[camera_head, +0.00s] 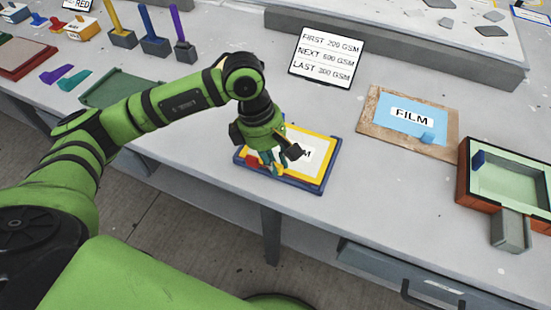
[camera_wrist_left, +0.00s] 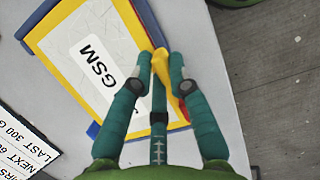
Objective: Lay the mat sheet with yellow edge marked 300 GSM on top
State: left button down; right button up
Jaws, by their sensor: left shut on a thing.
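The mat sheet with yellow edge (camera_head: 318,140) lies flat over the blue-rimmed tray (camera_head: 316,188). It also shows in the left wrist view (camera_wrist_left: 75,35), where its label reads GSM; the number is hidden. My left gripper (camera_head: 274,160) is at the sheet's near-left part. In the left wrist view my left gripper (camera_wrist_left: 160,62) is closed on a yellow tab at the sheet's edge. A red piece (camera_wrist_left: 186,89) shows beside the fingers. What lies under the sheet is hidden. My right gripper is not in view.
A sign (camera_head: 328,58) reads FIRST 200 GSM, NEXT 600 GSM, LAST 300 GSM. Right of the tray are a blue FILM sheet on a brown board (camera_head: 376,132) and a red and black box (camera_head: 464,190). A green board (camera_head: 112,88) and upright coloured tools (camera_head: 150,38) stand left.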

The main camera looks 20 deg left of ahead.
pick_arm(q)
jog(key=shift+f+b, duration=0.15)
jog(key=shift+b, duration=0.3)
dwell(0.3)
jog(key=c, duration=1.1)
grip_release()
jog(key=v, duration=1.2)
